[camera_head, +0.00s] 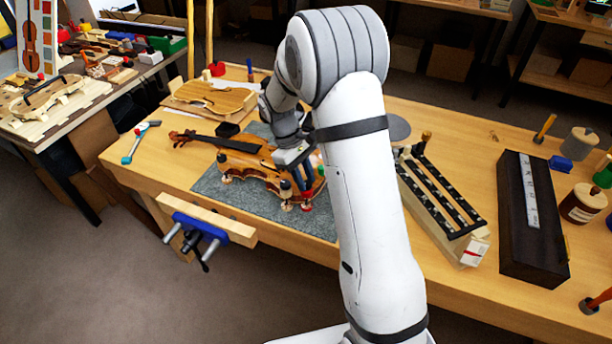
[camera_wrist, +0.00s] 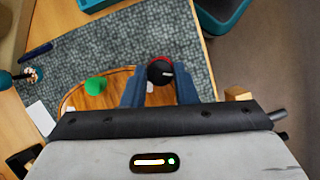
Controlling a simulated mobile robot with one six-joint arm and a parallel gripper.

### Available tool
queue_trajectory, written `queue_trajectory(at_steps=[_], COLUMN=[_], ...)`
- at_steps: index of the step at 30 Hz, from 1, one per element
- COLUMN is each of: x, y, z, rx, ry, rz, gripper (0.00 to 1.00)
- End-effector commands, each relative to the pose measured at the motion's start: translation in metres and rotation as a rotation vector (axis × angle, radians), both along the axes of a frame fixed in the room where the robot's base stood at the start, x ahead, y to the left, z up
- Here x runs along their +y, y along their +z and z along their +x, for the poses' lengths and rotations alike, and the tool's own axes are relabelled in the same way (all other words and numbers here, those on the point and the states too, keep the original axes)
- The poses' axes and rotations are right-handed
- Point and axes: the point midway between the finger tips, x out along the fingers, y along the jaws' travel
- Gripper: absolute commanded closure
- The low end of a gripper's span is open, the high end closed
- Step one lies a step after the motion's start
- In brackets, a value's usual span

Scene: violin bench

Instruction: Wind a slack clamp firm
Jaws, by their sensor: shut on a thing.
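The violin (camera_head: 257,165) lies on a grey mat (camera_head: 215,187) on the bench, with several small clamps around its body edge. My gripper (camera_head: 305,192) reaches down at the body's near right end. In the wrist view, my gripper (camera_wrist: 160,84) is shut on a black clamp knob (camera_wrist: 160,72) with a red rim and a white mark. A red part (camera_head: 307,208) of a clamp shows below the fingers in the head view. A green clamp knob (camera_wrist: 96,85) stands beside the left finger. A dark-topped clamp (camera_head: 286,188) stands just left of my gripper. The clamp jaws' contact with the violin cannot be made out.
A hammer-like tool (camera_head: 138,142) lies on the bench left. A vise (camera_head: 200,225) juts from the front edge. A long box with black rails (camera_head: 437,200) and a dark case (camera_head: 530,215) stand to the right. Another violin body (camera_head: 213,97) lies behind.

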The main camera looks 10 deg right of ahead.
Motion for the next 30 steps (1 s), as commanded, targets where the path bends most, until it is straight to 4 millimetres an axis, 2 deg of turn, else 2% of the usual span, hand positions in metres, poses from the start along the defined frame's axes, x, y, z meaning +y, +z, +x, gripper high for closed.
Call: queue_trajectory(at_steps=[15, 24, 30], x=[-0.0063, -0.0083, -0.009], y=[0.001, 0.0011, 0.0013], z=[0.0039, 0.0044, 0.0047], rx=[-0.006, -0.008, -0.01], ry=[-0.467, -0.642, -0.698], rz=[-0.001, -0.001, -0.002], gripper=[0.97, 0.97, 0.97])
